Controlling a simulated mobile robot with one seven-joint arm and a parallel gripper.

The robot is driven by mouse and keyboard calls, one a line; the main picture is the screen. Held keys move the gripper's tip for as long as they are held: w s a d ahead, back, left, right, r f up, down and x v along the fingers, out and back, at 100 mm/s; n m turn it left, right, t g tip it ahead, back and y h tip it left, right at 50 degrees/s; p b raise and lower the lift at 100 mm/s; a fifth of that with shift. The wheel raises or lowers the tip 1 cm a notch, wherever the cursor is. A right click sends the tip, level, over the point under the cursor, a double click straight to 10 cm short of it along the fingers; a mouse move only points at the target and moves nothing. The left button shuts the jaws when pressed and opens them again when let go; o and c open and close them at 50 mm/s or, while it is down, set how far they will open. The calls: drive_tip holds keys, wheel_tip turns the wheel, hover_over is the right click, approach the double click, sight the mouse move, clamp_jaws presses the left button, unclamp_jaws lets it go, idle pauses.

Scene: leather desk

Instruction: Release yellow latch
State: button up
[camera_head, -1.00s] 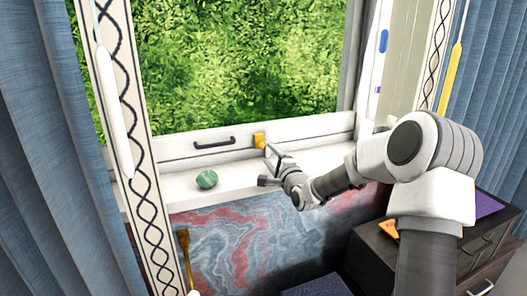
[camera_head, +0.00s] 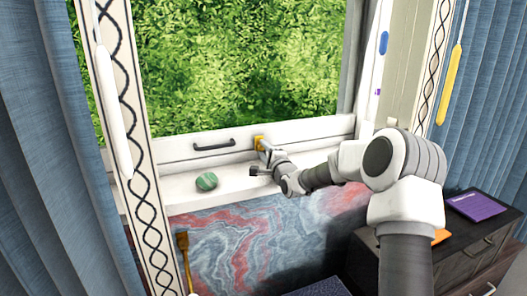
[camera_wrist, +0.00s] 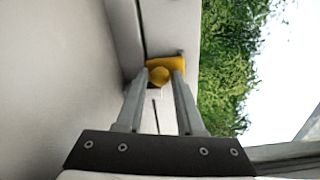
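The yellow latch (camera_head: 259,142) is on the lower rail of the window frame, right of the dark handle. In the wrist view the yellow latch (camera_wrist: 178,64) has a rounded knob facing me. My gripper (camera_head: 265,148) is at the latch, and in the wrist view my gripper (camera_wrist: 160,78) has one finger on each side of the knob. The fingers stand apart with the knob between their tips. I cannot tell whether either finger touches it.
A green striped ball (camera_head: 206,181) rests on the white sill left of my gripper. A dark handle (camera_head: 214,145) is on the window rail. A brown wooden tool (camera_head: 183,245) stands lower left. A dark cabinet (camera_head: 465,243) with a purple item (camera_head: 476,206) is at right.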

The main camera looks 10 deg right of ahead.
clamp_jaws()
drive_tip(key=shift+r+p, duration=0.2)
drive_tip(key=shift+p, duration=0.2)
